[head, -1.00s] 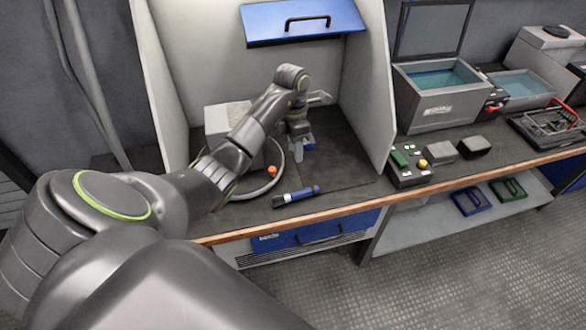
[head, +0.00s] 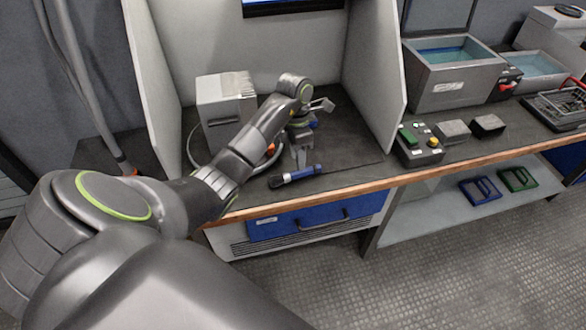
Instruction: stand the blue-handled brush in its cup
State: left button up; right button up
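The brush (head: 296,177) lies flat on the dark bench top near the front edge, its blue handle to the right and its black end to the left. My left gripper (head: 301,158) points down just behind and above the handle. Its fingers look apart, but they are small and I cannot be sure whether they touch the brush. A small blue patch (head: 314,124) shows behind the gripper; I cannot tell what it belongs to. No cup can be made out clearly; my arm hides part of the bench. My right gripper is not in view.
A grey box (head: 222,100) with a hose stands at the back left of the booth. The booth's right wall (head: 377,85) separates it from a button box (head: 418,146) and tanks (head: 452,75). Bench space right of the brush is clear.

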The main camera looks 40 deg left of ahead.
aim_at(295, 175)
pick_arm(q)
jog(key=shift+d+f+b, duration=0.15)
jog(key=shift+f+b, duration=0.95)
jog(key=shift+f, duration=0.15)
jog(key=shift+d+f+b, duration=0.15)
jog(key=shift+f+b, duration=0.9)
jog(key=shift+f, duration=0.45)
jog(key=shift+b, duration=0.3)
jog(key=shift+d, duration=0.1)
grip_shut()
jog(key=shift+r, duration=0.15)
